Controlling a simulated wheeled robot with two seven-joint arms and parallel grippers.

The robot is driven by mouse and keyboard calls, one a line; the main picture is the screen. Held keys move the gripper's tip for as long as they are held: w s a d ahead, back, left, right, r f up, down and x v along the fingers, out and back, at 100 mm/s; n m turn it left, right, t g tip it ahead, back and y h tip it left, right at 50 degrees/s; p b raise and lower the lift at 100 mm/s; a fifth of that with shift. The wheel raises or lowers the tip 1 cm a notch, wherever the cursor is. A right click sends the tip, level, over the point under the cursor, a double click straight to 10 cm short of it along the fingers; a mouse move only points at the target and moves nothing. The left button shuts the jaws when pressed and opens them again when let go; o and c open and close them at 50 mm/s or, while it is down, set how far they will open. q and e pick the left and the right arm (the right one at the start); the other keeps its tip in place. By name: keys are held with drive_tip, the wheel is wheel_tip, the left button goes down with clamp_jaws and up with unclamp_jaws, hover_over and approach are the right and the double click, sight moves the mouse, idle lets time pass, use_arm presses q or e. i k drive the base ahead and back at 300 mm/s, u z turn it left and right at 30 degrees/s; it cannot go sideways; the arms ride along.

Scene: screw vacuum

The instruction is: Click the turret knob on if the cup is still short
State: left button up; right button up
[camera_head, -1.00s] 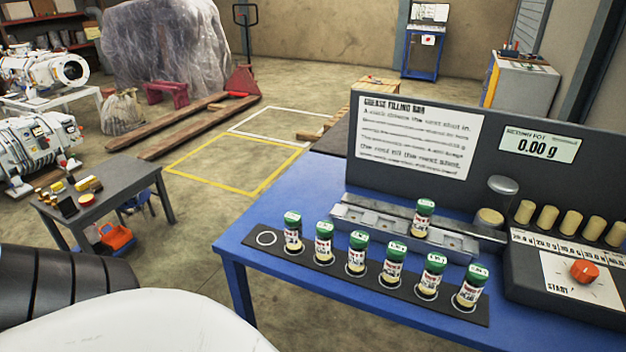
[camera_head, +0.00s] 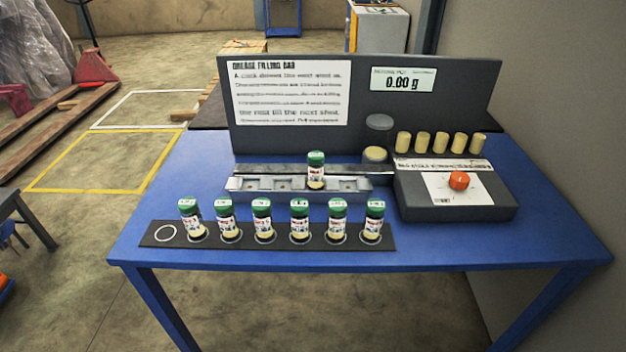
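The orange turret knob (camera_head: 459,180) sits on a white dial plate on the grey control box (camera_head: 500,206) at the right of the blue table. A receiving cup (camera_head: 375,155) with pale content stands left of the box, under a grey round cap (camera_head: 379,122). The receiving pot display (camera_head: 403,79) reads 0.00 g. One green-capped jar (camera_head: 316,171) stands in the metal rail (camera_head: 265,185). Several green-capped jars (camera_head: 263,220) stand on the black strip (camera_head: 160,242), whose leftmost ring is empty. Neither gripper is in view.
Several tan cylinders (camera_head: 439,142) stand in a row behind the knob. A grey back panel (camera_head: 470,90) with a printed sheet (camera_head: 290,95) closes off the rear of the blue table (camera_head: 430,245). The table's front right is bare. A wall stands close on the right.

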sight(459, 180)
drive_tip(key=u, duration=1.8)
drive_tip(key=k, duration=0.85)
drive_tip(key=z, duration=1.85)
